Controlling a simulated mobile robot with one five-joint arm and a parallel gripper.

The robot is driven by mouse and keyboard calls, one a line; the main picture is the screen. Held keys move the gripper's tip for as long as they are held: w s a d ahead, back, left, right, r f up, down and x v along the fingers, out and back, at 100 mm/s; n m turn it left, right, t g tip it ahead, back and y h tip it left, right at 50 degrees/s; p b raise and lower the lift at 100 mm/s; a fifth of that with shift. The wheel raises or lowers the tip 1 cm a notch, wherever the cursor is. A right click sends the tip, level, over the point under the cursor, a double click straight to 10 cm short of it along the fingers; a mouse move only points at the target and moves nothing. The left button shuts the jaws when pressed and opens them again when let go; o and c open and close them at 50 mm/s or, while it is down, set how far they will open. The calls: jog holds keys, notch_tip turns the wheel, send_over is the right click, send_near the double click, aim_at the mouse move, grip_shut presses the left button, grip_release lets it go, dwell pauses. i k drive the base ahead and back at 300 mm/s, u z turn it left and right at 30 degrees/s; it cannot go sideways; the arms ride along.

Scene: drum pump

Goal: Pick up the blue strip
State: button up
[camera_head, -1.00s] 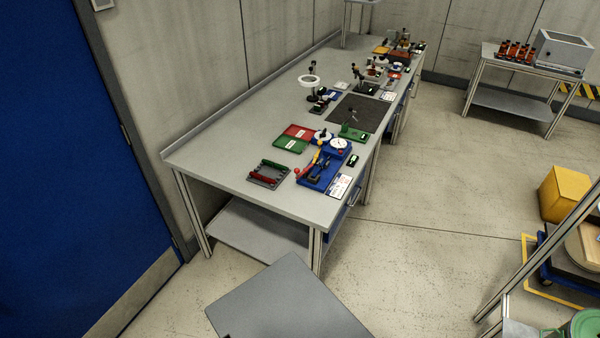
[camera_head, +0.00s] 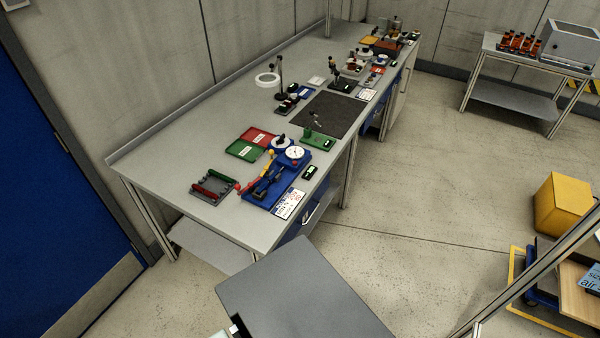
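I cannot make out a separate blue strip for certain at this distance. A blue fixture (camera_head: 262,194) with a dial gauge (camera_head: 295,153) lies near the front of the long grey workbench (camera_head: 185,140). A small blue piece (camera_head: 304,92) lies farther back, beside a stand with a white ring (camera_head: 267,80); its shape is too small to tell. My gripper is not in view.
A dark tray with red and green bars (camera_head: 213,187) sits left of the fixture. Red and green plates (camera_head: 245,150) and a dark mat (camera_head: 330,113) lie behind. A yellow box (camera_head: 562,203) stands right.

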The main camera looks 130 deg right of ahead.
aim_at(265, 184)
jog(key=u, duration=0.05)
jog(key=k, duration=1.75)
jog(key=z, duration=0.5)
